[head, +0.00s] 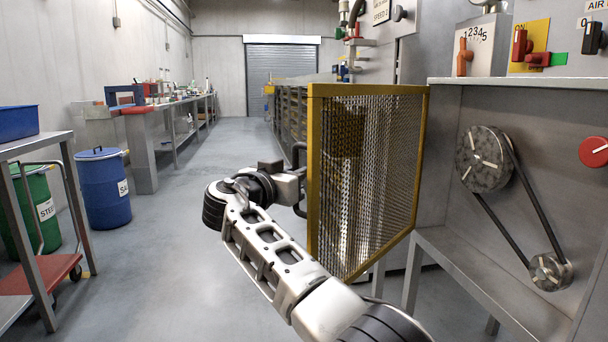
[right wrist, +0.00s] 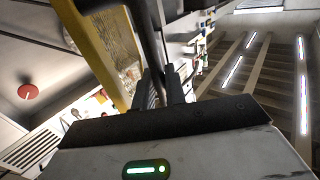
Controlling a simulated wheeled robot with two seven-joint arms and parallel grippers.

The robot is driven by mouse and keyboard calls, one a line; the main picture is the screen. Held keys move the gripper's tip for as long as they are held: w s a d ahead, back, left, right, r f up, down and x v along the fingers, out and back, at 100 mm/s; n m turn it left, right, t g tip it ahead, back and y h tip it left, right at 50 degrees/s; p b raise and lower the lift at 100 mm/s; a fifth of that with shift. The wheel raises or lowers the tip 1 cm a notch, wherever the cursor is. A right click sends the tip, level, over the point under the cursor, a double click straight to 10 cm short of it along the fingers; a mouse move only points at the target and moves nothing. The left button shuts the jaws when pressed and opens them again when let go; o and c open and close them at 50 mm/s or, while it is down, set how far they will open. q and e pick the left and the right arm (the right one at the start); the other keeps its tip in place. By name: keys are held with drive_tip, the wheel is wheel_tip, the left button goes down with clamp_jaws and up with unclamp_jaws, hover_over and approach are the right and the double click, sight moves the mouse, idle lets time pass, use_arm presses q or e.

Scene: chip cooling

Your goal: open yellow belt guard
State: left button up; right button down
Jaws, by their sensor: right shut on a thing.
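The yellow belt guard (head: 375,165) is a mesh panel in a yellow frame. It stands swung out from the grey machine, and the belt and pulleys beside it are exposed. Its black handle (head: 297,152) is on the outer side, near the free edge. My right gripper (head: 299,177) is shut on this handle, with my arm reaching up from the bottom of the head view. In the right wrist view the gripper's dark fingers (right wrist: 164,90) close around the black bar, next to the yellow frame (right wrist: 90,50). The fingertips are partly hidden in the head view. My left gripper is out of view.
A large pulley (head: 484,158), a belt and a small pulley (head: 550,271) sit on the machine, with a red button (head: 593,151) to their right. A blue barrel (head: 103,188) and a cart stand at the left. The floor between is clear.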

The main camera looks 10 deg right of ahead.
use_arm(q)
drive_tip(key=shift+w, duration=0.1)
use_arm(e)
drive_tip(key=shift+w+d, duration=0.2)
drive_tip(key=c, duration=1.5)
unclamp_jaws()
drive_tip(key=shift+c, duration=0.2)
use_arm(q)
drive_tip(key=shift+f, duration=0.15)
use_arm(e)
drive_tip(key=shift+a, duration=0.1)
use_arm(q)
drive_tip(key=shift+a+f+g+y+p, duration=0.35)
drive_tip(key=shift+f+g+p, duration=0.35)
drive_tip(key=shift+p, duration=0.35)
use_arm(e)
drive_tip(key=v, duration=1.6)
